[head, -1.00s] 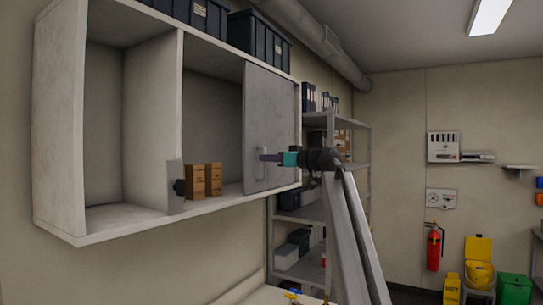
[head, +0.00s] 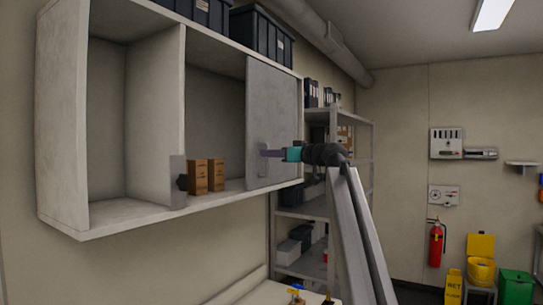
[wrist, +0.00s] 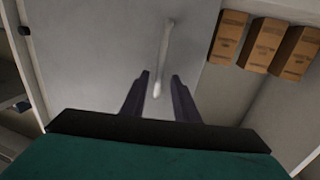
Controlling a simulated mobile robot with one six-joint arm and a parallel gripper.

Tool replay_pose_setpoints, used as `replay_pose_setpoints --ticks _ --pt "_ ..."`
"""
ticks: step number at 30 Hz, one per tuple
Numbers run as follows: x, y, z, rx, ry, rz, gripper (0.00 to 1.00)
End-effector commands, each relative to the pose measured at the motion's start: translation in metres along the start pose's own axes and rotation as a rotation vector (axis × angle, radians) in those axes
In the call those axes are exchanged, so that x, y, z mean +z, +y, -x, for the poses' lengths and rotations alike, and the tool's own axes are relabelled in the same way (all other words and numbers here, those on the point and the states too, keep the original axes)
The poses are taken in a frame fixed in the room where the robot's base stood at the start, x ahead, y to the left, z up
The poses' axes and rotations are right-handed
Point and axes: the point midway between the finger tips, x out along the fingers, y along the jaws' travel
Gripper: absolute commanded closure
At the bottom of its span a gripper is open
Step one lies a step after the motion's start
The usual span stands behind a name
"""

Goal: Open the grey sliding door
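The grey sliding door (head: 274,110) covers the right end of the white wall cabinet (head: 62,120); the cabinet's left and middle sections stand uncovered. The door's upright bar handle (wrist: 166,45) shows in the wrist view, near the door's left edge in the head view. My gripper (head: 264,153) is at the handle. In the wrist view its two dark fingers (wrist: 160,76) are apart, one on each side of the handle's near end, with gaps visible. Whether the fingers touch the handle cannot be told.
Brown boxes (wrist: 268,46) stand on the cabinet floor left of the door, beside a small grey panel (head: 178,182) with a black knob. Dark bins (head: 262,35) sit on top of the cabinet. A metal shelf rack (head: 365,140) stands to the right.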

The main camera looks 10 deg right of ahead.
Motion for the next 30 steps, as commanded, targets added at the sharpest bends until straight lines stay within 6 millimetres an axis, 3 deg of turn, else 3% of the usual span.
replay_pose_setpoints --ticks 21,30 --pt "0.003 -0.001 0.105 0.002 0.001 0.001 0.72" --pt "0.001 -0.001 0.129 0.000 0.001 -0.001 0.72"
